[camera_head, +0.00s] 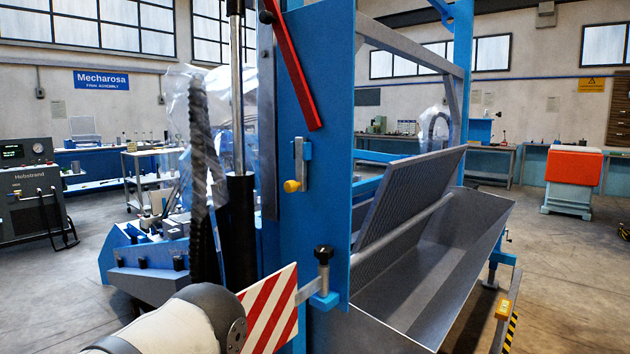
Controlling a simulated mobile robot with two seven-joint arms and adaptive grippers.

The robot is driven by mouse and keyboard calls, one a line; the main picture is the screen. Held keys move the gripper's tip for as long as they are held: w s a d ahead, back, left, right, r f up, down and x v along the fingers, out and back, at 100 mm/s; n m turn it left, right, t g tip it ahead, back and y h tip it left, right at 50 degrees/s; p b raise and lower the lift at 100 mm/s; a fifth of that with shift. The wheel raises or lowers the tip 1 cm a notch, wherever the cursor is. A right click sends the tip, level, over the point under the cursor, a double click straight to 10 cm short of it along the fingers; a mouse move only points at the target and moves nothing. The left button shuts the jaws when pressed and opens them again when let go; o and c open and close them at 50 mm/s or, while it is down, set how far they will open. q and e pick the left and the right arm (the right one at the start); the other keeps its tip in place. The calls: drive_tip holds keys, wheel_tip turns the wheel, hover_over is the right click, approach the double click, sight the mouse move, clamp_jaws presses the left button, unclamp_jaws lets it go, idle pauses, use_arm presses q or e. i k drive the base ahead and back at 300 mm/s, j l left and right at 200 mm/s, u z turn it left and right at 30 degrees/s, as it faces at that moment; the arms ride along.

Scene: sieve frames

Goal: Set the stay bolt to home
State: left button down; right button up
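A blue upright frame plate (335,150) stands in the middle of the head view. A small metal latch with a yellow knob (292,186) is mounted on it at mid height. Lower down, a black-knobbed pin (323,255) stands upright in a blue bracket (324,301) at the end of a short grey bar. I cannot tell which of these two is the stay bolt, nor whether either is fully seated. A white arm link of mine crosses the bottom left, in front of the striped board. Neither gripper shows.
A red bar (290,62) slants down the frame. A red-and-white striped board (270,312) sits low by the pin. Right of the frame are a tilted grating (410,195) and a grey trough (450,250). Open floor lies at far right, with an orange-topped cabinet (573,165).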

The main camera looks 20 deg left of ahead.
sight(301, 184)
drive_tip(key=i+j, duration=0.7)
drive_tip(key=j, duration=0.15)
